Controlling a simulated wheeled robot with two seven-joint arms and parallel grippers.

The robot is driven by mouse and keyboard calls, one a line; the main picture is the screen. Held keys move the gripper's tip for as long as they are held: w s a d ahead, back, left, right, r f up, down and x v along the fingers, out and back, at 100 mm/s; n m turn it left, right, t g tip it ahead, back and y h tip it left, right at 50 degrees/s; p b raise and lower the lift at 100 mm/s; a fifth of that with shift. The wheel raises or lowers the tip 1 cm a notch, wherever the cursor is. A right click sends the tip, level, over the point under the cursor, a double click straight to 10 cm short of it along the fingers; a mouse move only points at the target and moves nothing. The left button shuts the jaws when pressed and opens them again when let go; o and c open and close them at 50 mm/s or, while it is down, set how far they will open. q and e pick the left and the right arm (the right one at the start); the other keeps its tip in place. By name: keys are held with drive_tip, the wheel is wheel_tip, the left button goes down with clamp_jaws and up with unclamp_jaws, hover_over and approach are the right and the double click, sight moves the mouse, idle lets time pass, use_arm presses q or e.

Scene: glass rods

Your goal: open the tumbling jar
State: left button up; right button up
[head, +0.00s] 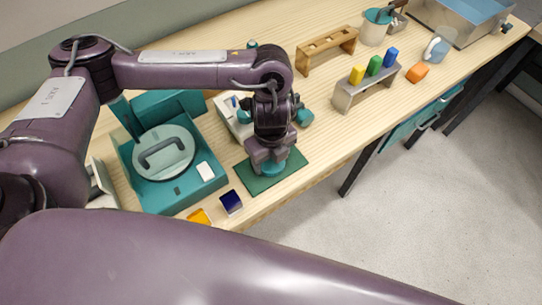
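My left gripper (273,160) points down over a dark green mat (256,183) on the bench. A small teal round part (274,170) shows at its fingertips, just above or on the mat; it may be the lid of the tumbling jar. The gripper and wrist hide most of it, and I cannot tell whether the fingers are closed on it. To the left, a teal box-shaped unit (197,193) holds a pale round lid (176,137) with a dark handle. My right gripper is not in view.
A dark blue block (231,202) and an orange piece (199,216) lie near the front edge. A grey rack (347,99) with yellow, green and blue pieces, a wooden rack (325,45) and a metal basin (466,35) stand further right. Bench is clear right of the mat.

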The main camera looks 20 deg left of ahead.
sight(271, 161)
use_arm(q)
drive_tip(key=o, duration=0.4)
drive_tip(key=shift+r, duration=0.1)
wheel_tip(271, 161, up, 12)
drive_tip(key=shift+r+p, duration=0.1)
drive_tip(key=shift+p, duration=0.5)
